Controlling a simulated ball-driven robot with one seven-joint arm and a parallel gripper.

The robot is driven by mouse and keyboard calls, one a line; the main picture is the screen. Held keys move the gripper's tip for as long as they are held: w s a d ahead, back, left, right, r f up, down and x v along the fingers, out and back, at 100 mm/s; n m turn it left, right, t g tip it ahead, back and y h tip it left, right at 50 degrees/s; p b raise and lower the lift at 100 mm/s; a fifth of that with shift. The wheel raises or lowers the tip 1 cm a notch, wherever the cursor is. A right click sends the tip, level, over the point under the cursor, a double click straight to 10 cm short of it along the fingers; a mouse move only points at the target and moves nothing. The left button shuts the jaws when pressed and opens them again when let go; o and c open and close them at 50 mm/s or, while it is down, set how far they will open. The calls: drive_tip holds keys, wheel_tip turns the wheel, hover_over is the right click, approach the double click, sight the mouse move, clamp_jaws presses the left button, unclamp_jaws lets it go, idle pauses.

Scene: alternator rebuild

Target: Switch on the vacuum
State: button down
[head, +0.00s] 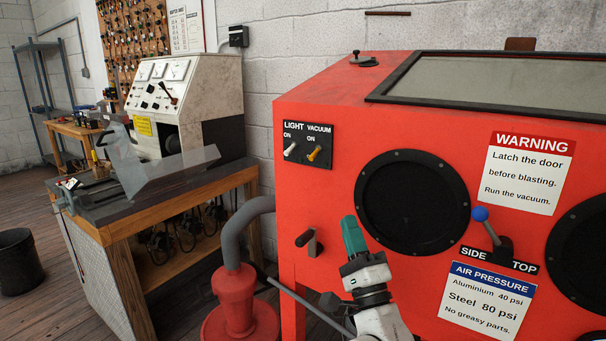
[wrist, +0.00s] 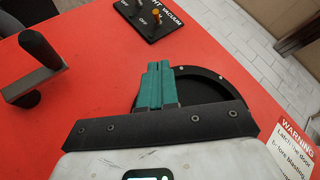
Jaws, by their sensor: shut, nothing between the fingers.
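The vacuum switch (head: 313,154) is a yellow toggle on a black panel (head: 322,132) on the red blast cabinet's front. In the head view its lever slants down, away from the ON mark above it. It also shows as an orange lever at the top of the wrist view (wrist: 153,11). My gripper (head: 349,219) has teal fingers, shut with nothing between them. It is below and to the right of the panel, in front of the cabinet, apart from the switch. The fingertips show in the wrist view (wrist: 158,66) before a round black port.
A white light toggle (head: 290,150) is left of the vacuum switch. A black handle (head: 309,241) sticks out below the panel. The round glove port (head: 412,202) and a blue-knobbed lever (head: 484,219) are to the right. A red vacuum canister (head: 236,300) with grey hose stands lower left.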

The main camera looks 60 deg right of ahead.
drive_tip(key=p, duration=0.6)
approach(315, 154)
drive_tip(key=d, duration=0.1)
drive_tip(key=d+r, duration=0.2)
drive_tip(key=d, duration=0.1)
drive_tip(key=shift+w+a+r+p, duration=0.1)
drive_tip(key=shift+w+r+p, duration=0.05)
drive_tip(key=shift+w+p, duration=0.3)
drive_tip(key=shift+w+a+r+p, duration=0.2)
drive_tip(key=shift+w+p, duration=0.1)
drive_tip(key=shift+p, duration=0.2)
drive_tip(key=shift+w+a+r+p, duration=0.1)
drive_tip(key=shift+w+r+p, duration=0.15)
drive_tip(key=shift+w+p, duration=0.55)
